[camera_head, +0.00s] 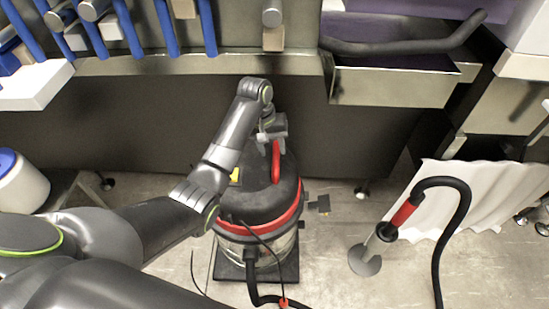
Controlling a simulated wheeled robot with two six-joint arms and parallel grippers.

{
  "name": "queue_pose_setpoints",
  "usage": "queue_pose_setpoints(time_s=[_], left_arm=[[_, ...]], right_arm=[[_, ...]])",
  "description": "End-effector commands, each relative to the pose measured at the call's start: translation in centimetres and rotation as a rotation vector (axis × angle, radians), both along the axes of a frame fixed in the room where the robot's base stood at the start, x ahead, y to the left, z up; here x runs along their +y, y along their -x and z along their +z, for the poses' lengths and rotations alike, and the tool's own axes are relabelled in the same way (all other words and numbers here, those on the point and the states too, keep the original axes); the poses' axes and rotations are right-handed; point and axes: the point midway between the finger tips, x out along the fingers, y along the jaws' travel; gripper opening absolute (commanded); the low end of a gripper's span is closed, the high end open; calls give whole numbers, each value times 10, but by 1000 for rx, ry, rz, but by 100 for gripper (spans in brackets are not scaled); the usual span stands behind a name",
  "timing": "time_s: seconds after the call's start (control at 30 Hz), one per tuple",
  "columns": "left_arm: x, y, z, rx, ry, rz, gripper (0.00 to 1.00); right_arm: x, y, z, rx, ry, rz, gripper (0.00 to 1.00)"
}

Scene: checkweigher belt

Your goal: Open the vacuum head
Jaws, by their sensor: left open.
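The vacuum stands on the floor in the middle of the view. Its dark rounded head (258,200) has a red band around its lower edge and sits on a shiny drum (285,245). A red handle (276,160) rises from the top of the head. My left gripper (272,146) is open at the top of the head, close beside the red handle. I cannot tell whether it touches the handle. My left arm hides the left part of the head. My right gripper is not in view.
A black hose (464,205) with a red grip (403,213) stands at the right, near a white sheet (470,190). The steel conveyor frame (200,66) with blue parts runs across behind the vacuum. A white container (20,185) is at the left. Some floor right of the vacuum is bare.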

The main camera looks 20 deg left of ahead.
Motion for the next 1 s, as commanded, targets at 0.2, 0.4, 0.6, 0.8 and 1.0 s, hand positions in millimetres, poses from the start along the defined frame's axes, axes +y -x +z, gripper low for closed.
queue_pose_setpoints(time_s=[0.2, 0.4, 0.6, 0.8, 1.0], left_arm=[[-6, -1, -31, 1, 0, -1, 41], [-8, -2, -39, 0, 0, -2, 41], [-8, -2, -40, 0, 0, -2, 41], [-8, -2, -39, 0, 0, -2, 19], [-8, -2, -39, 0, 0, -2, 0]], right_arm=[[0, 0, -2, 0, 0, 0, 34], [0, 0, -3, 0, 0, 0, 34], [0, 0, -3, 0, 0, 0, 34], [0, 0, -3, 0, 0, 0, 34], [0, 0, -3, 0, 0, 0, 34]])
